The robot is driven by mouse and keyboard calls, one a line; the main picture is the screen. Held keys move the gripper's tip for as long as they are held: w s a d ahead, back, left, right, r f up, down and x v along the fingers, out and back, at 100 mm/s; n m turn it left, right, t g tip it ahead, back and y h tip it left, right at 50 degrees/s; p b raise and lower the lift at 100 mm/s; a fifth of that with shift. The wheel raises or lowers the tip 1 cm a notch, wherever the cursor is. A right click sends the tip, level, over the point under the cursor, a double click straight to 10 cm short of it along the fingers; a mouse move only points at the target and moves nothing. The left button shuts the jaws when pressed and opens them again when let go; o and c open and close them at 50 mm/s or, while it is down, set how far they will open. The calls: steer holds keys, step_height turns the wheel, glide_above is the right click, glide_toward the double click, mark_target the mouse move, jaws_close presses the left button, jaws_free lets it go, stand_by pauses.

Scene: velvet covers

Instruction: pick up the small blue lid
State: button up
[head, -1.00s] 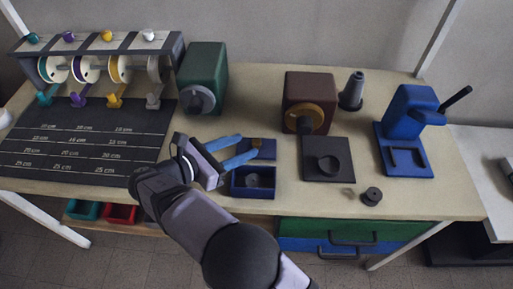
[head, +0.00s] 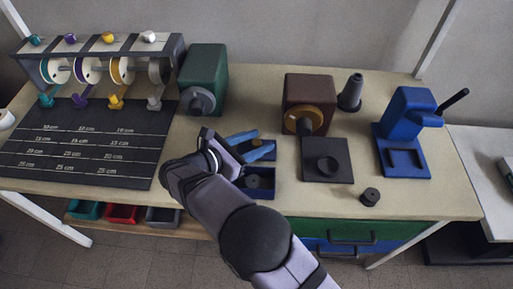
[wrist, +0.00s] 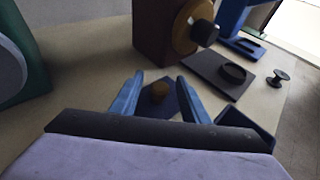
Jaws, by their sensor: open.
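The small blue lid (head: 269,143) is a flat dark blue square with a brass knob. It lies on the table just behind the open dark blue box (head: 261,196). In the wrist view the lid (wrist: 172,107) shows between my two blue fingers, its knob near the middle of the gap. My gripper (head: 257,143) is open, with nothing held, and its fingers partly cover the lid in the head view. In the wrist view my gripper (wrist: 160,79) has one finger on each side of the knob. I cannot tell its exact height over the lid.
A brown box with a brass dial (head: 309,95) stands behind right. A green machine (head: 206,75) stands behind left. The blue box's rim is close to my fingers.

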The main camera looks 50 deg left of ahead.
jaws_close()
